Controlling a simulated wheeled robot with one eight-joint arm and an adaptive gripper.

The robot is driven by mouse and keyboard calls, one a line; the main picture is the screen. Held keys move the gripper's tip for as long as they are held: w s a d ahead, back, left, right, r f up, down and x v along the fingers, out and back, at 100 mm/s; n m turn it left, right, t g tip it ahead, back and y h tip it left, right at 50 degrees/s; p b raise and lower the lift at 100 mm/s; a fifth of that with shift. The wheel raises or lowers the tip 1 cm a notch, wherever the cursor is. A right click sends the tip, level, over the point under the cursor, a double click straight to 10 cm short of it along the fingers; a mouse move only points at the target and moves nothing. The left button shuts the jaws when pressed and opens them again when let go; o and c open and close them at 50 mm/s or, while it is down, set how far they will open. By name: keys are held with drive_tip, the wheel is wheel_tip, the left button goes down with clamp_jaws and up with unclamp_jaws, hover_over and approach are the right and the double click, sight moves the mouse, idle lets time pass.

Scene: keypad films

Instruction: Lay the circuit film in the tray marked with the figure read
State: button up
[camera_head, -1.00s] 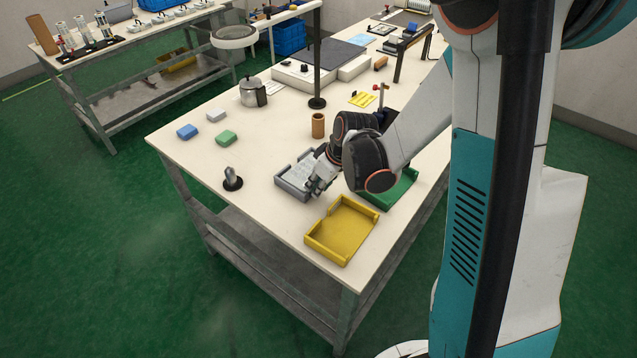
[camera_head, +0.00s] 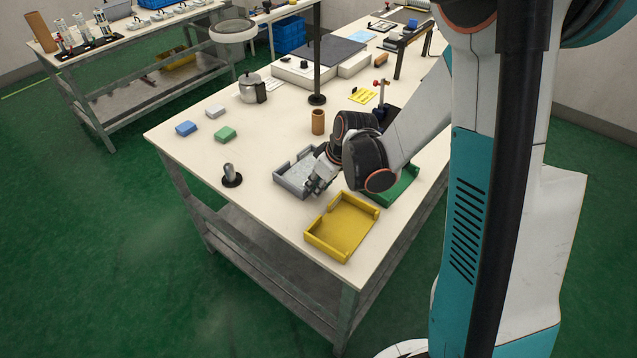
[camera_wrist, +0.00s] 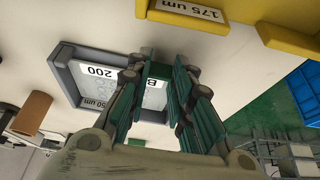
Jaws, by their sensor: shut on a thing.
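The grey tray (camera_head: 281,184) stands on the bench, with a pale film sheet (camera_head: 296,179) lying in or just over it. In the wrist view, the circuit film (camera_wrist: 155,97) shows pale and patterned between my fingers, within the grey tray's rim (camera_wrist: 66,84). My gripper (camera_head: 314,187) is at the tray's near right side, its fingertips (camera_wrist: 157,73) shut on a green edge piece of the film. Labels there seem to read "200" and "50 um", partly hidden. Whether the film touches the tray floor cannot be told.
The yellow tray (camera_head: 313,241), marked "175 um" in the wrist view (camera_wrist: 188,9), is close in front. A green tray (camera_head: 402,191) sits right, partly behind my arm.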

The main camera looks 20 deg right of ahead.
drive_tip(key=o, duration=0.8)
drive_tip(key=v, duration=1.2)
drive_tip(key=shift+w, duration=0.1)
drive_tip(key=shift+r, duration=0.1)
drive_tip(key=s+a+r+m+t+h, duration=0.1)
drive_tip(key=s+r+m, duration=0.2)
drive_tip(key=s, duration=0.5)
drive_tip(key=s+a+r+m+t+h, duration=0.1)
drive_tip(key=s+r+m+t, duration=0.1)
drive_tip(key=s+r, duration=0.4)
drive_tip(key=s+m, duration=0.1)
drive_tip(key=s, duration=0.1)
drive_tip(key=shift+s+a, duration=0.2)
drive_tip(key=shift+s, duration=0.05)
